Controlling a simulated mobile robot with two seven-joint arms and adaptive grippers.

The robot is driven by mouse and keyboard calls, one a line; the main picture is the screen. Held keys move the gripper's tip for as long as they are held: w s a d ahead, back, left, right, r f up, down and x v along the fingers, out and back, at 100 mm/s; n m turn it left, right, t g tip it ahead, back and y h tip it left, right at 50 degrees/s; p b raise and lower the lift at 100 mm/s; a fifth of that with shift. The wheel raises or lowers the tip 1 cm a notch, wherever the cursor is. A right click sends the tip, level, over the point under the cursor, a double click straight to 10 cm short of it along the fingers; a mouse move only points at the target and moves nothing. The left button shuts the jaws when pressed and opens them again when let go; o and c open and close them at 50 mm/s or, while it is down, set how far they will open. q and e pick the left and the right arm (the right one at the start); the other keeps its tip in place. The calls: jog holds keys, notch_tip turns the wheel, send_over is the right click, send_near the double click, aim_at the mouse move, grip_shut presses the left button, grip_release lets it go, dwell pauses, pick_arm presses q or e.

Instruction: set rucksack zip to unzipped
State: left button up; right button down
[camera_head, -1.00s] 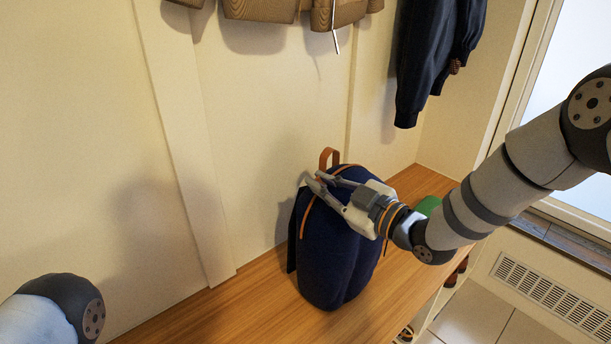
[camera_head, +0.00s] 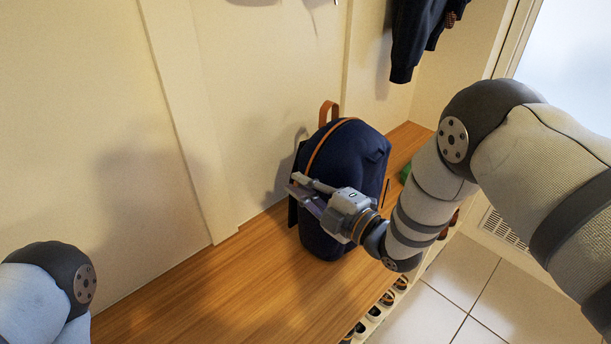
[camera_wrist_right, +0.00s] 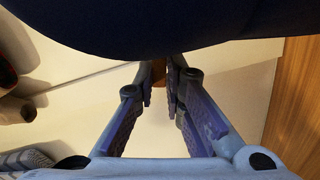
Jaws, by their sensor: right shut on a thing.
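The dark blue rucksack (camera_head: 352,150) stands upright on the wooden bench, with a tan loop handle (camera_head: 329,108) on top. Its orange zip line (camera_head: 322,146) arcs over the top and down the left side toward my right gripper (camera_head: 301,187). That gripper is low at the rucksack's left side, its fingers nearly together. In the right wrist view, the fingertips (camera_wrist_right: 160,78) close around a small orange-brown piece (camera_wrist_right: 159,70), seemingly the zip's pull, just below the dark rucksack (camera_wrist_right: 150,25). The pull is mostly hidden by the fingers. My left gripper is out of view.
The bench top (camera_head: 215,290) is clear at the front left. The wall (camera_head: 240,110) is close behind the rucksack. A dark jacket (camera_head: 412,35) hangs at the upper right. Shoes (camera_head: 388,299) sit below the bench's front edge.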

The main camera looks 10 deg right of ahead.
jog(key=shift+f+n, duration=0.25)
jog(key=shift+n, duration=0.05)
dwell(0.4)
jog(key=c, duration=1.7)
grip_release()
jog(key=shift+o, duration=0.2)
jog(key=shift+s+f, duration=0.1)
jog(key=shift+s, duration=0.05)
jog(key=v, duration=1.1)
jog(key=shift+s+d, duration=0.25)
jog(key=shift+s, duration=0.1)
